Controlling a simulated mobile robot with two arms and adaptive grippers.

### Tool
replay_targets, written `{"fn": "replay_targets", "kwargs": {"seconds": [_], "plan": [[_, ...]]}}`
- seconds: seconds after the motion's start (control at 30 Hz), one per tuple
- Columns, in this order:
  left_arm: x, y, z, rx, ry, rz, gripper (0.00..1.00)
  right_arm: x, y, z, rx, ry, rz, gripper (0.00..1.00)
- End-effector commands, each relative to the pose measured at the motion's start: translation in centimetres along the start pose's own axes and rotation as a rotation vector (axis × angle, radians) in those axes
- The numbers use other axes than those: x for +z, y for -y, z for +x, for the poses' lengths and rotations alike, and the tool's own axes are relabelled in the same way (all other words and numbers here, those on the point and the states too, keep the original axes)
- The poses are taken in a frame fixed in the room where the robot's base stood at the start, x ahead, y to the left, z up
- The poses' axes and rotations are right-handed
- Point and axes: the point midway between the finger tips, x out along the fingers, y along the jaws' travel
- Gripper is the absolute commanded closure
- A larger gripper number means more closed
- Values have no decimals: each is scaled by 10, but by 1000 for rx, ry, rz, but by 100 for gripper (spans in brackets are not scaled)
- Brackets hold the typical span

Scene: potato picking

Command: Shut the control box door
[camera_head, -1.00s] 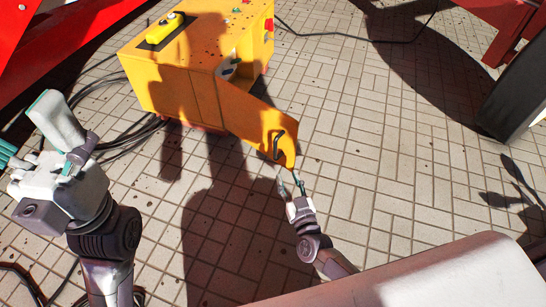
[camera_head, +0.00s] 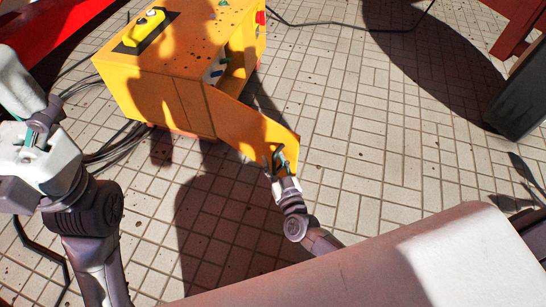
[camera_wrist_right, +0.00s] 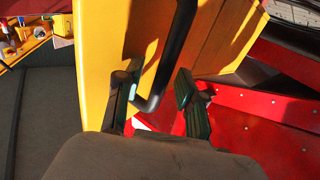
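The yellow control box (camera_head: 160,80) stands on the tiled floor at upper left in the head view. Its door (camera_head: 240,120) is open and swung out toward the right, showing part of the interior. My right gripper (camera_head: 278,160) is at the door's free end. In the right wrist view, the black door handle (camera_wrist_right: 174,55) runs down between the fingers of my open right gripper (camera_wrist_right: 157,100). The left finger is close to the handle; a gap shows at the right finger. My left arm is at the left edge of the head view; its fingertips are not clearly visible.
A yellow pendant (camera_head: 145,28) lies on top of the box. Black cables (camera_head: 115,145) lie on the floor left of the box. A dark post (camera_head: 520,95) stands at the right. The tiled floor right of the door is clear.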

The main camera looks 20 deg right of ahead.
Motion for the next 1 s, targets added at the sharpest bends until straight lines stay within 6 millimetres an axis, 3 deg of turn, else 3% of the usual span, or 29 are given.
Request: {"fn": "replay_targets", "kwargs": {"seconds": [0.13,0.37,0.77,1.0], "plan": [[-1,0,1,0,-3,0,7,0,0,0,0,0,1,61],[-1,0,0,-3,-3,-1,7,0,0,0,0,0,1,99],[0,1,0,-7,-1,0,7,0,0,0,-2,0,0,100],[1,0,-6,-5,5,0,7,1,-16,8,-52,-3,-5,100]]}}
